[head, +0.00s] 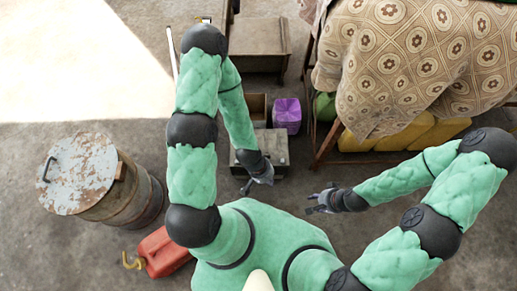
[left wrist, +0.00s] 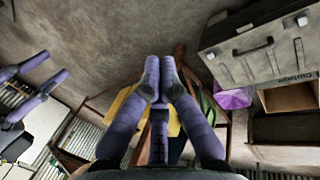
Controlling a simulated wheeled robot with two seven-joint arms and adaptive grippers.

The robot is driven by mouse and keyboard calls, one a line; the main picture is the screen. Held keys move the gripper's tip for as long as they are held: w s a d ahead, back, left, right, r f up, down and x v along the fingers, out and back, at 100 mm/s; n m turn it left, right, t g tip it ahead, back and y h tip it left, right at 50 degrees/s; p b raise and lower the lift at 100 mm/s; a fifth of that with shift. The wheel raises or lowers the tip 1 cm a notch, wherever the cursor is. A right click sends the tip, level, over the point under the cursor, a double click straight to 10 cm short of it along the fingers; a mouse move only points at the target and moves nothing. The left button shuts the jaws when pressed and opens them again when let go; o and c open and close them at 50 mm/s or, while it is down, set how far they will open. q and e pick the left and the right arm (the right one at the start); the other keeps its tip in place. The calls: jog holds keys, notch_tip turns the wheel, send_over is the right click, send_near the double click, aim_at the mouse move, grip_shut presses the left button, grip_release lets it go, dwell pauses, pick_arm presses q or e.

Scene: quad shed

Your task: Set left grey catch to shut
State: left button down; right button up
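A grey case (head: 270,142) lies on the floor ahead of me in the head view. I cannot tell whether either catch is open or shut. My left gripper (head: 246,188) is near the case's front; in its wrist view its fingertips (left wrist: 160,68) meet with nothing between them. My right gripper (head: 316,204) is open and empty, right of the case.
A purple container (head: 287,115) and an open wooden box (head: 256,107) stand behind the case. A cloth-covered table (head: 400,60) is at right, with yellow containers (head: 440,130) under it. A rusty barrel (head: 130,195) and a red can (head: 163,252) stand at left.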

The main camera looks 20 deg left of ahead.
dwell(0.4)
pick_arm(q)
jog(key=c, duration=1.5)
grip_release()
jog(key=shift+a, duration=0.1)
jog(key=o, duration=0.4)
jog(key=w+a+f+n+y, duration=0.1)
jog(key=w+a+f+n, duration=0.1)
jog(key=a+f+n, duration=0.1)
jog(key=w+a+f+n, duration=0.2)
jog(key=w+a+f, duration=0.1)
jog(key=w+a+f+n+y+b, duration=0.1)
jog(key=w+a+f+n, duration=0.2)
jog(key=shift+a+f+n+y, duration=0.3)
jog(key=shift+a+f, duration=0.05)
jog(key=shift+a, duration=0.05)
jog(key=n+y+b, duration=0.1)
jog(key=n+b, duration=0.1)
jog(key=n, duration=1)
send_over(237, 161)
notch_tip(237, 161, down, 10)
notch_tip(237, 161, down, 11)
jog(key=b, duration=0.4)
jog(key=shift+a+f, duration=0.1)
grip_shut()
